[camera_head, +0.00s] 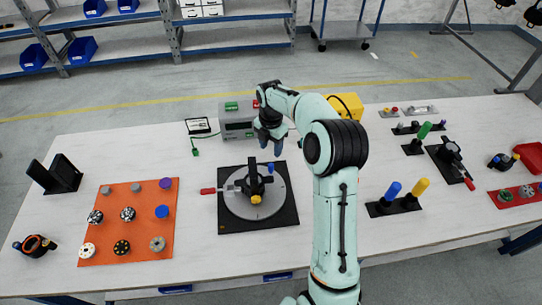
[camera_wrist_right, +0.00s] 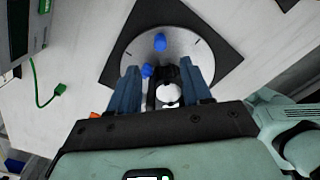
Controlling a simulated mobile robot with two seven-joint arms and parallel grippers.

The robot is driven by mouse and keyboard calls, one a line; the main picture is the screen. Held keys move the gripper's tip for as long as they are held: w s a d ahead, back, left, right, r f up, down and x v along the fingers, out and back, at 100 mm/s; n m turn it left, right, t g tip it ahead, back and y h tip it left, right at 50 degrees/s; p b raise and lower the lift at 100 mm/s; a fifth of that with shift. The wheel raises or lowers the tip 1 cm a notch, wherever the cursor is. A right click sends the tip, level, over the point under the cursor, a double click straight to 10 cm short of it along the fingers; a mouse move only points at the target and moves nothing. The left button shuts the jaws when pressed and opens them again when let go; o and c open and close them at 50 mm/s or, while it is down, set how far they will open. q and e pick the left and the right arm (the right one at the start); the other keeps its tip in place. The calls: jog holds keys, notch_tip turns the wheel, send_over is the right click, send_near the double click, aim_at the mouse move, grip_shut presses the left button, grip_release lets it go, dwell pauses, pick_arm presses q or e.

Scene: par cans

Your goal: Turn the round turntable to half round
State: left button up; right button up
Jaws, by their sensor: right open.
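The round grey turntable (camera_head: 277,197) sits on a black square base plate (camera_head: 234,226) near the middle of the table. On it stands a black fixture (camera_head: 254,181) with a yellow knob facing the front and a red-tipped handle (camera_head: 208,191) reaching left. A blue peg (camera_head: 270,167) shows at its back. My right gripper (camera_head: 270,147) is just behind and above the turntable, pointing down. In the right wrist view its two fingers (camera_wrist_right: 163,75) are apart, with the turntable (camera_wrist_right: 185,46) beyond and part of the fixture between them. Contact cannot be told. My left gripper is not in view.
A grey box (camera_head: 237,124) and a green-ended cable (camera_head: 195,151) lie behind. An orange mat (camera_head: 140,240) with several small parts lies left. Blue and yellow cylinders (camera_head: 421,187) stand right. White table is bare in front of the base plate.

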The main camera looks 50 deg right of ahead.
notch_tip(320, 180, up, 3)
jog(key=shift+s+f, duration=0.1)
dwell(0.7)
